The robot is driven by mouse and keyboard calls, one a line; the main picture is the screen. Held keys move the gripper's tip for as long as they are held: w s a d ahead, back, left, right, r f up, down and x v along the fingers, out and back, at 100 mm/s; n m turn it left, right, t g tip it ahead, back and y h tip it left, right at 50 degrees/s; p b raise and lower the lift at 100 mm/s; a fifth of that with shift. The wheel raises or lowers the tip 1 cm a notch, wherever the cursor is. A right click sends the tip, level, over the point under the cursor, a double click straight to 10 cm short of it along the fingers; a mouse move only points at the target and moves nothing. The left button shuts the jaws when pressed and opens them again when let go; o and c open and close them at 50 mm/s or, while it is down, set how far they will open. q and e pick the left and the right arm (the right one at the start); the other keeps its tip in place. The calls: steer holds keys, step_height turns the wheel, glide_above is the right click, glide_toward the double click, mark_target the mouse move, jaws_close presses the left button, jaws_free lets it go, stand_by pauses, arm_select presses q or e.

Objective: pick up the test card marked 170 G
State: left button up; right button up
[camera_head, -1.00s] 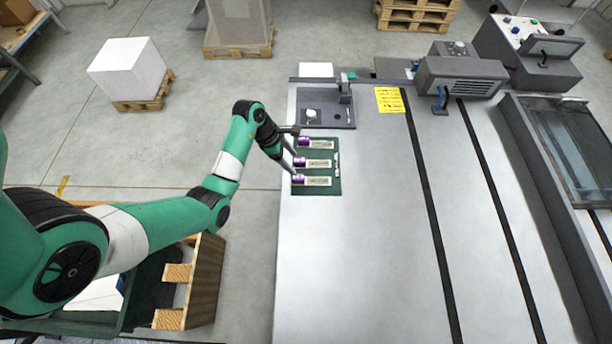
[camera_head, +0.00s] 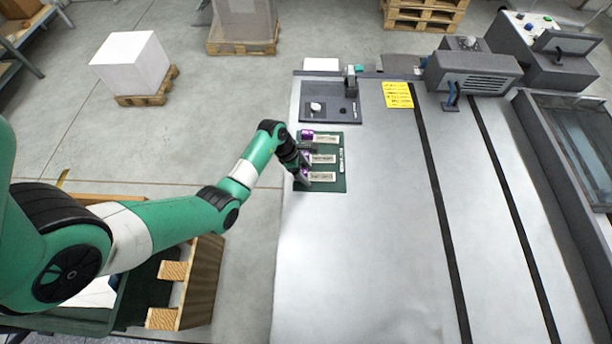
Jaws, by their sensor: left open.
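Three test cards with purple ends lie one behind the other on a green mat (camera_head: 335,186) near the table's left edge: a far card (camera_head: 325,139), a middle card (camera_head: 324,159) and a near card (camera_head: 322,176). Their print is too small to read, so I cannot tell which is marked 170 G. My left gripper (camera_head: 306,172) is open and low over the purple ends of the middle and near cards, partly hiding them. I cannot tell whether it touches a card. My right gripper is out of view.
A dark plate with a small white knob (camera_head: 316,106) lies behind the mat. A yellow note (camera_head: 397,94) lies to its right. A grey machine with a blue handle (camera_head: 472,72) stands at the back. The table (camera_head: 365,250) is clear in front of the mat.

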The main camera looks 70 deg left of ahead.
arm_select(q)
jaws_close()
stand_by(0.4)
